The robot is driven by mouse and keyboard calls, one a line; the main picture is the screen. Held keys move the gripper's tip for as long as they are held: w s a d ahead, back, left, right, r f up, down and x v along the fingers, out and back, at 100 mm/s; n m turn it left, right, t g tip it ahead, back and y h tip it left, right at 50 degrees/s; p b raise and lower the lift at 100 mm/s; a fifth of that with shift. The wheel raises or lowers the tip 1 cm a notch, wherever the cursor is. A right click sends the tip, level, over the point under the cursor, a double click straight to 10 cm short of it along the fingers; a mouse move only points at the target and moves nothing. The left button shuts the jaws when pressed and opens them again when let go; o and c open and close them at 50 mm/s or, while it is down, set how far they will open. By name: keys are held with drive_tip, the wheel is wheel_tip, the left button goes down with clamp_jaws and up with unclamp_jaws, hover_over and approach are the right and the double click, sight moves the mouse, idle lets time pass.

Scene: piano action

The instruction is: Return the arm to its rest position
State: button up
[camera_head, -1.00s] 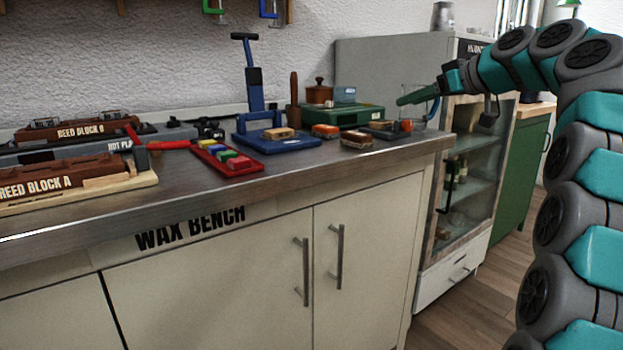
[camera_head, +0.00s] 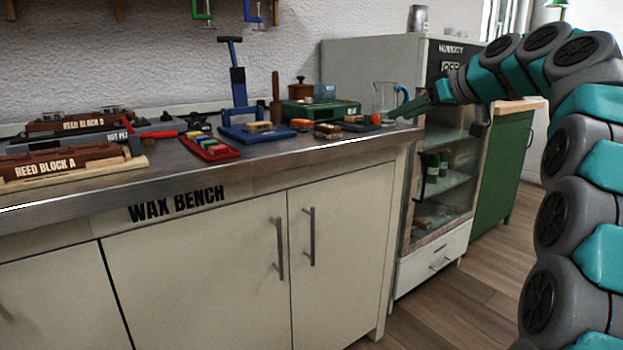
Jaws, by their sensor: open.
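My arm is a teal and grey chain of links (camera_head: 575,190). It rises along the right edge, bends over at the top right and reaches left. My gripper (camera_head: 408,109) is at its end, with dark green fingers pointing left. In the picture it overlaps the right end of the wax bench, just right of the glass jug (camera_head: 383,98). The fingers are open and I see nothing held between them. They are seen nearly edge-on, and I cannot tell how far they are from the jug.
The wax bench (camera_head: 170,205) holds a blue press (camera_head: 237,95), a red tray of coloured blocks (camera_head: 212,150), a green box (camera_head: 318,110) and reed blocks (camera_head: 70,158). A glass-fronted cabinet (camera_head: 445,180) stands right of it. Wooden floor (camera_head: 465,300) is clear in front.

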drive_tip(key=s+a+f+m+g+h+p, duration=0.1)
drive_tip(key=s+a+f+m+g+h, duration=0.3)
drive_tip(key=s+f, duration=0.7)
drive_tip(key=s+a+f+g+y+p, duration=0.1)
drive_tip(key=s+a+f+g, duration=0.2)
drive_tip(key=s+a+f, duration=0.5)
drive_tip(key=s+d+f+g+h, duration=0.1)
drive_tip(key=s+d+f, duration=0.1)
drive_tip(key=s+f, duration=0.4)
drive_tip(key=s+d+f+m+g+h, duration=0.1)
drive_tip(key=s+f, duration=0.5)
drive_tip(key=s, duration=0.7)
drive_tip(key=s+d+f+m+g+h+p, duration=0.1)
drive_tip(key=s+d+f, duration=0.3)
drive_tip(key=s, duration=0.6)
wheel_tip(320, 180, down, 2)
drive_tip(key=shift+s+f+g+h, duration=0.15)
drive_tip(key=shift+s+g+h, duration=0.15)
drive_tip(key=shift+g+h, duration=0.6)
